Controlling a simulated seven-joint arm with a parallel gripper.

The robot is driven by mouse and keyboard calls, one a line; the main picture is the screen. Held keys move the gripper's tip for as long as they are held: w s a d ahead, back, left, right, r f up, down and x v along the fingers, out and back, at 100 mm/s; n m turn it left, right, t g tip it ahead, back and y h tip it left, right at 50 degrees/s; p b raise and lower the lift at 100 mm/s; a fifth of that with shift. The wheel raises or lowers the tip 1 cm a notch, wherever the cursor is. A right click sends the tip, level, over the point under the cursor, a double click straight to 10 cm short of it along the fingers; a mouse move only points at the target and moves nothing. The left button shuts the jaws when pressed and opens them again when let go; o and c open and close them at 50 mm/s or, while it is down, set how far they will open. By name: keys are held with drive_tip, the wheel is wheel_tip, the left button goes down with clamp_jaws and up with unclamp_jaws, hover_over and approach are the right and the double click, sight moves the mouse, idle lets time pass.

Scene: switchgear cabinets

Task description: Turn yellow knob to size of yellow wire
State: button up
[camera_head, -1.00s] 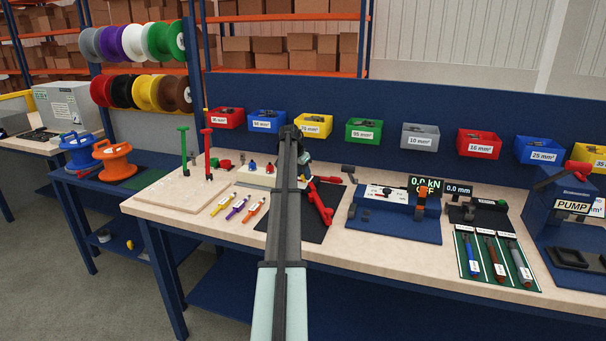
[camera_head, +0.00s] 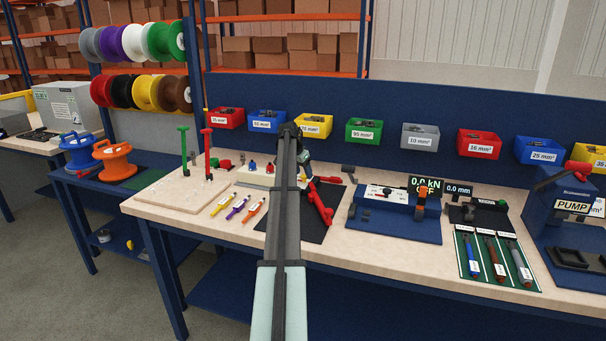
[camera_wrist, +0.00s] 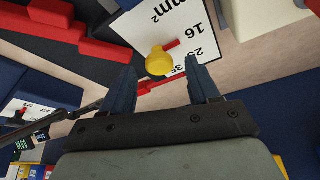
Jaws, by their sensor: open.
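In the wrist view, the yellow knob (camera_wrist: 158,63) with a red pointer sits on a white dial plate (camera_wrist: 139,27) marked mm², 16, 25 and 35. The pointer aims toward the 16 and 25 marks; I cannot tell exactly which. My gripper (camera_wrist: 160,70) is open, its two dark blue fingers on either side of the knob, with gaps to it.
A red-handled tool (camera_head: 320,203) lies on a black mat (camera_head: 330,226) close to my arm. A press device (camera_head: 395,222) stands to the right. Labelled bins, including a yellow one (camera_head: 313,126), hang on the blue back panel. A yellow spool (camera_head: 145,93) hangs on the left rack.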

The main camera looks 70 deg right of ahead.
drive_tip(key=v, duration=1.2)
drive_tip(key=shift+a+r, duration=0.2)
drive_tip(key=shift+r, duration=0.1)
drive_tip(key=shift+w, duration=0.2)
